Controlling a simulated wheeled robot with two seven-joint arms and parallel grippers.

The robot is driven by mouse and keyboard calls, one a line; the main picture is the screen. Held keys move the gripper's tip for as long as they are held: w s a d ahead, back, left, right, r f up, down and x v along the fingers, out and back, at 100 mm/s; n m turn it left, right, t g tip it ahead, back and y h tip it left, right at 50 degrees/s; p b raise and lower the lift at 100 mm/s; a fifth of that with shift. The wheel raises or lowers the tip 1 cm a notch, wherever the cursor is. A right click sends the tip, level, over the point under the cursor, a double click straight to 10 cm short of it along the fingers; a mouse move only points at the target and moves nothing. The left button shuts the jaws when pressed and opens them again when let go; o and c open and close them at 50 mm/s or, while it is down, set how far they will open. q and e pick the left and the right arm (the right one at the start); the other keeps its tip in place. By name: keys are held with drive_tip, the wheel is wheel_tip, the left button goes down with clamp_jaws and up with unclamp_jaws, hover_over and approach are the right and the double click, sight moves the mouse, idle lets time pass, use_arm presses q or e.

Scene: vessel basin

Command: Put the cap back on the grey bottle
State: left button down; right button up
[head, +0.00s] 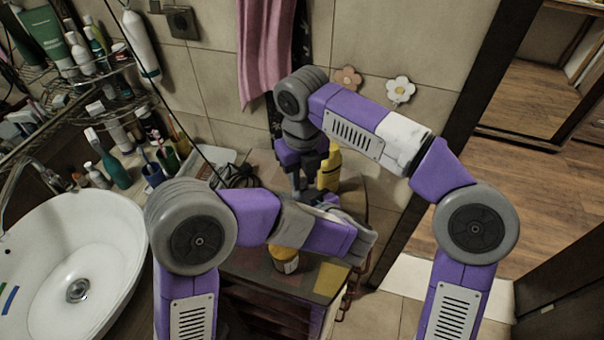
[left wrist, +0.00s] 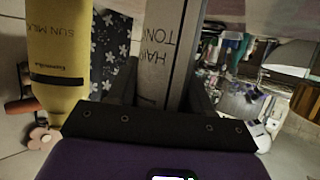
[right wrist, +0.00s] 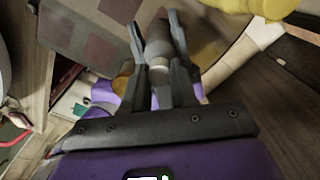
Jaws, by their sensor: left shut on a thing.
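The grey bottle (left wrist: 165,50), lettered "HAIR TONIC", is between the fingers of my left gripper (left wrist: 168,88), which is shut on it. A small grey piece, perhaps the cap (right wrist: 160,75), is between my right fingers at the neck end. I cannot tell whether they grip it or whether it is seated. In the head view the left gripper is mostly hidden; the right gripper (head: 300,175) points down.
A yellow bottle (head: 330,165) stands close beside the grippers; in the left wrist view it reads "SUN MILK" (left wrist: 58,45). An orange jar (head: 284,257) stands nearer on the cabinet. The basin (head: 40,270) is at the left, below crowded shelves.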

clamp_jaws()
drive_tip(key=o, duration=0.8)
unclamp_jaws()
drive_tip(key=shift+r, duration=0.1)
drive_tip(key=shift+r, duration=2.15)
drive_tip(key=shift+c, duration=0.2)
drive_tip(key=shift+r, duration=1.75)
drive_tip(key=shift+f, duration=4)
